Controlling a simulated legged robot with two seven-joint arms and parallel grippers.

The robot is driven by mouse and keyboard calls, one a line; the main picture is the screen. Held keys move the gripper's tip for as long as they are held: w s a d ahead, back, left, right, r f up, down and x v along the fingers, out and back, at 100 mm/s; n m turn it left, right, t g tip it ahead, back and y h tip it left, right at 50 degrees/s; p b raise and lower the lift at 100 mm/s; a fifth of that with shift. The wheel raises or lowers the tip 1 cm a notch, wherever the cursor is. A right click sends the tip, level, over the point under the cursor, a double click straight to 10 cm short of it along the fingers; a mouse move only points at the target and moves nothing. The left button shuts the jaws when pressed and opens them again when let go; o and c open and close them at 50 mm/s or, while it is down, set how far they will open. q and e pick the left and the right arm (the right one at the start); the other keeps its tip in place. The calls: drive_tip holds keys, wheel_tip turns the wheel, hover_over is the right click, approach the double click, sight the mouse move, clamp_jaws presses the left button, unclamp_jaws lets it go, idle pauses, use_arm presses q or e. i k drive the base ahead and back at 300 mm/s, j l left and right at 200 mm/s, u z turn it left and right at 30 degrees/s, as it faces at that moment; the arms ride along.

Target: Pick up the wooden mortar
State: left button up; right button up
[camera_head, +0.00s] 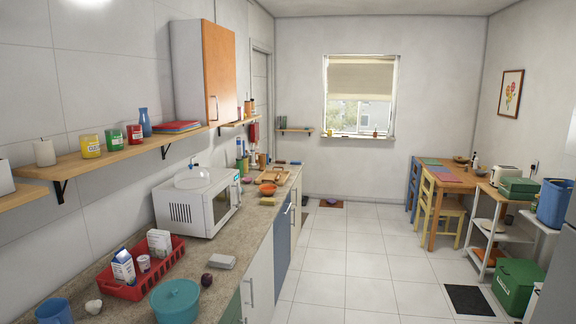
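I cannot make out the wooden mortar for certain. A small brown upright object (262,161) stands among the clutter near the far end of the left counter, but it is too small to tell whether it is the mortar. Neither of my grippers is in view.
The stone-topped counter (243,252) runs along the left wall. It carries a white microwave (190,207), a red tray (130,290) with cartons, a teal pot (175,301) and an orange bowl (267,189). The tiled floor (345,262) is open. A dining table (437,190) stands at the right.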

sight(262, 157)
drive_tip(key=i+l+z, duration=0.25)
drive_tip(key=i+l, duration=0.35)
drive_tip(key=i, duration=0.65)
drive_tip(key=i+l+z, duration=0.1)
drive_tip(key=i, duration=0.75)
drive_tip(key=i+l, duration=0.25)
drive_tip(key=i, duration=3.3)
drive_tip(key=i+l+u, duration=0.2)
drive_tip(key=i, duration=0.35)
drive_tip(key=i+l+u, duration=0.1)
drive_tip(key=i+u, duration=0.15)
drive_tip(key=i, duration=0.3)
drive_tip(key=i+l+u, duration=0.2)
drive_tip(key=i, duration=0.3)
drive_tip(key=l, duration=0.1)
